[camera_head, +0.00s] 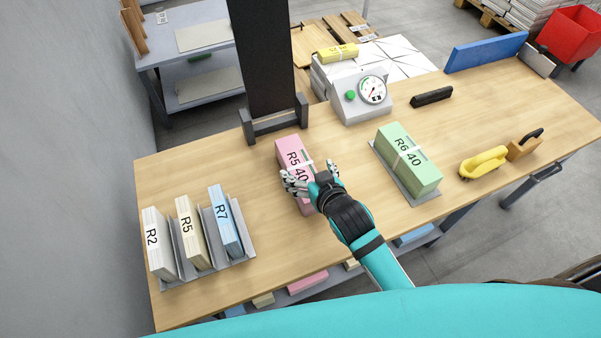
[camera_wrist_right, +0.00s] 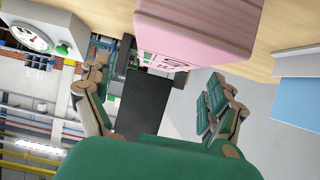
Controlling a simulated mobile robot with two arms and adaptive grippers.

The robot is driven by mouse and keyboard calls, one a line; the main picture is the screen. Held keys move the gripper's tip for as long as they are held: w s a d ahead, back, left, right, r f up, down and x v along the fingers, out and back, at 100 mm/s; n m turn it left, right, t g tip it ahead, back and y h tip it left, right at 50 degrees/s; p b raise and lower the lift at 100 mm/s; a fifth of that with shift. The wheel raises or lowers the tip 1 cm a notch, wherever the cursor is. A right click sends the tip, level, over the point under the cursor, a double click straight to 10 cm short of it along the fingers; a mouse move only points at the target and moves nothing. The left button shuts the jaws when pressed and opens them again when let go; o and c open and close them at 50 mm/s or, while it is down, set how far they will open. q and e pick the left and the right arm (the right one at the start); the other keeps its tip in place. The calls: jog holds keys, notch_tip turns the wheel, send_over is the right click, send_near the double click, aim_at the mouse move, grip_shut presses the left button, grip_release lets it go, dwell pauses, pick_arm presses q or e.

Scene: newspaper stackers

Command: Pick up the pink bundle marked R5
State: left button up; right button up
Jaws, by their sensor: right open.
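The pink bundle (camera_head: 292,151), marked R5 40 with a pale band around it, stands on the wooden table (camera_head: 345,200) near the middle. The hand hides part of the bundle's near end. My left gripper is not in view.
A rack (camera_head: 249,257) at the left holds bundles R2 (camera_head: 157,240), cream R5 (camera_head: 190,228) and blue R7 (camera_head: 225,222). A green R6 bundle (camera_head: 410,160) sits on a grey tray at the right. A dial scale (camera_head: 358,95) and a dark post (camera_head: 262,60) stand behind.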

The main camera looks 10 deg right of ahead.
aim_at(301, 168)
jog(key=x, duration=0.4)
jog(key=shift+a+f, duration=0.2)
jog(key=shift+f, duration=0.05)
jog(key=shift+s, duration=0.1)
jog(key=c, duration=1.7)
jog(key=shift+r, duration=0.2)
jog(key=shift+c, duration=0.3)
